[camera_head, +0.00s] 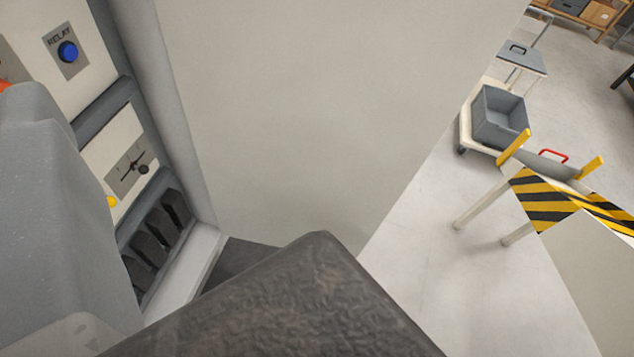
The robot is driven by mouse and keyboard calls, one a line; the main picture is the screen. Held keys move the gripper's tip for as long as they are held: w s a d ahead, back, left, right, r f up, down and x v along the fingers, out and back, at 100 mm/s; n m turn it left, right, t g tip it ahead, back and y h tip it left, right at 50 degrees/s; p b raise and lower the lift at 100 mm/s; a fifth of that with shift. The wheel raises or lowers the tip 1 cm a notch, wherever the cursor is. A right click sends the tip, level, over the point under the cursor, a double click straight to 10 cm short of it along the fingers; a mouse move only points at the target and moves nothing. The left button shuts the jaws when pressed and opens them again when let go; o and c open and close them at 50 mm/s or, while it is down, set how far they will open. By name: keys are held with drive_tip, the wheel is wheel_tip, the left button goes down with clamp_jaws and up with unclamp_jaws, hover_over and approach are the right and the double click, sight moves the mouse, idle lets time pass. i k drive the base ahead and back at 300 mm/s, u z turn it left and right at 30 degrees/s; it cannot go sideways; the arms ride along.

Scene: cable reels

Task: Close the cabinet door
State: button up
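The open cabinet (95,110) stands at the left of the view. Its inside panel carries a blue button marked RELAY (67,52), a small dial switch (130,168) and a row of dark breakers (155,240). The cabinet door (310,110) is a large plain pale grey panel that fills the middle. It stands open, and its far edge slants down the right side. A smooth grey shape at the left and a dark, rough block at the bottom are close to the camera and cover part of the cabinet. I cannot make out my fingertips or whether they touch the door.
Right of the door, the pale floor (440,285) is clear for a stretch. Beyond it are a barrier with yellow and black stripes (545,200), a grey bin (498,117) on a low cart, and a grey-topped trolley (522,57). Shelving (590,14) stands at the far back.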

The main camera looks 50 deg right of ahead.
sight(302, 116)
drive_tip(key=z, duration=0.1)
drive_tip(key=k, duration=0.2)
drive_tip(key=z, duration=1.9)
drive_tip(key=i, duration=3.25)
drive_tip(key=u, duration=0.6)
drive_tip(key=i, duration=0.85)
